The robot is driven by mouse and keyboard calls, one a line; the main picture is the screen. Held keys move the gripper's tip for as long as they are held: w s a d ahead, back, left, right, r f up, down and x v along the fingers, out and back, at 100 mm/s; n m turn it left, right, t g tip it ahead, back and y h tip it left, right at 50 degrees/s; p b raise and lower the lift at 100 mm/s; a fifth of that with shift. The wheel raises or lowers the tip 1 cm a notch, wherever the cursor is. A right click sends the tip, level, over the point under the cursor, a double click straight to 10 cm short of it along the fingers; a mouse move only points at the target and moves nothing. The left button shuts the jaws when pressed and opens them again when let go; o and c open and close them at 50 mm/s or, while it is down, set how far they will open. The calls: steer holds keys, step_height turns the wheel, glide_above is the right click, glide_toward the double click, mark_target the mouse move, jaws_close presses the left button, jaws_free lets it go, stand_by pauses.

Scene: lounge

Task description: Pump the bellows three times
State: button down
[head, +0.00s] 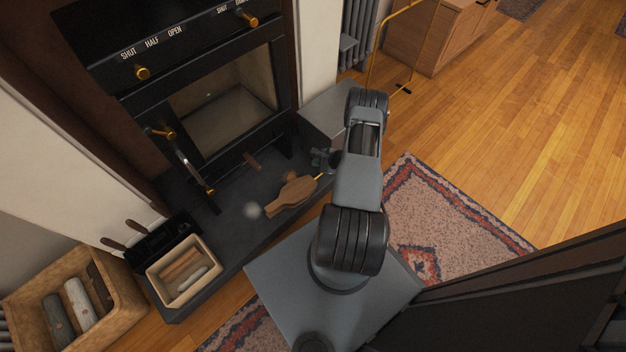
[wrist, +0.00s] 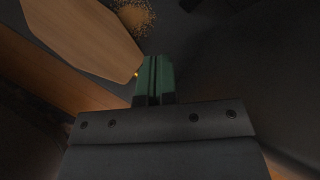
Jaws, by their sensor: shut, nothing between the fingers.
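The wooden bellows (head: 291,194) lie on the dark hearth in front of the stove, with a narrow end at the left and a thin brass-coloured piece at the right end. In the wrist view their flat wooden board (wrist: 82,40) fills the upper left. My gripper (head: 318,156) is above the hearth, just up and right of the bellows. In the wrist view its green fingers (wrist: 154,72) are together and empty, close beside the board's right corner. I cannot tell whether they touch it.
The black stove (head: 222,98) with brass knobs stands behind. A pale blurred puff (head: 252,210) shows by the bellows' left end. A tray of sticks (head: 214,246) and a log crate (head: 128,288) are at lower left. A grey box (head: 322,111) stands behind my arm.

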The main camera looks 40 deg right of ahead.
steer(key=b, duration=0.5)
glide_toward(307, 176)
steer(key=shift+w+r+x, duration=0.1)
steer(key=shift+x, duration=0.7)
steer(key=shift+w+r+x, duration=0.1)
steer(key=shift+r+x, duration=0.05)
steer(key=shift+x, duration=0.6)
steer(key=shift+w+r+x, duration=0.1)
steer(key=shift+w+x, duration=0.05)
steer(key=shift+x, duration=0.65)
steer(key=shift+f, duration=0.2)
steer(key=shift+a+f, duration=0.1)
steer(key=shift+f, duration=0.15)
steer(key=shift+f+b, duration=0.2)
steer(key=shift+b, duration=0.2)
